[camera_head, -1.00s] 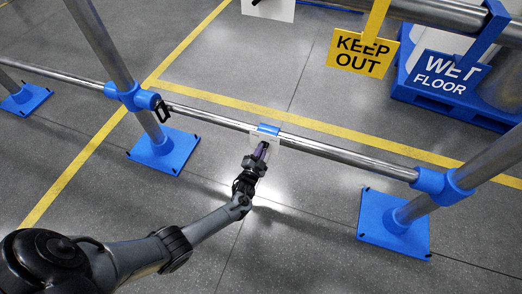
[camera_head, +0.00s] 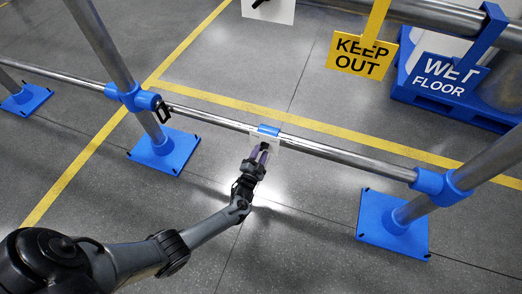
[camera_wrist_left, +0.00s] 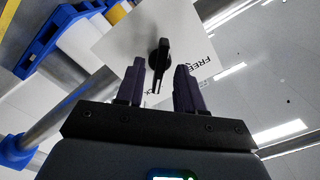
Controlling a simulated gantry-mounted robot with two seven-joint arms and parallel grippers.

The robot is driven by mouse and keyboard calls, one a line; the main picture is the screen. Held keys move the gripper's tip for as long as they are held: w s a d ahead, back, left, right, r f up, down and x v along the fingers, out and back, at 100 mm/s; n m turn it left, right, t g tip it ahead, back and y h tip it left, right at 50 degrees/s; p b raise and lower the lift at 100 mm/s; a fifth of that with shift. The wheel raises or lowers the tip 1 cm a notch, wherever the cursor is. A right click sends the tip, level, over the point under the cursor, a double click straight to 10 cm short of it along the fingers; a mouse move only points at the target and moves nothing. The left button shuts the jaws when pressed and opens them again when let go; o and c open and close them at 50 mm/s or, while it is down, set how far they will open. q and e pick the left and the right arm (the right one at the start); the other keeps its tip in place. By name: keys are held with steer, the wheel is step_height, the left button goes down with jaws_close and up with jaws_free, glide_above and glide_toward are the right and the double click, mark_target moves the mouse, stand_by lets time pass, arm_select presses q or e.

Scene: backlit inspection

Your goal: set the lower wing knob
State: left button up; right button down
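The lower wing knob (camera_wrist_left: 160,60) is black and sits on a white panel (camera_wrist_left: 115,42) with partly hidden lettering. In the head view this panel (camera_head: 271,142) hangs from the lower rail by a blue clip (camera_head: 268,130). My left gripper (camera_head: 260,153) is in front of the panel. In the left wrist view its two purple fingers (camera_wrist_left: 157,85) are apart, with the knob's narrow wing showing between and just beyond their tips. Clear space shows on both sides of the wing, and I see no contact. My right gripper is not in view.
The lower rail (camera_head: 345,155) runs between blue clamps on uprights with blue feet (camera_head: 165,150). A yellow KEEP OUT sign (camera_head: 360,55) and a blue WET FLOOR sign (camera_head: 449,75) hang at the upper right. Another white panel (camera_head: 283,12) with a black part shows at the top.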

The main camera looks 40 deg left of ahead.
arm_select(q)
steer(key=p+v, duration=0.3)
steer(key=v, duration=0.6)
steer(key=shift+s, duration=0.25)
steer(key=shift+d, duration=0.1)
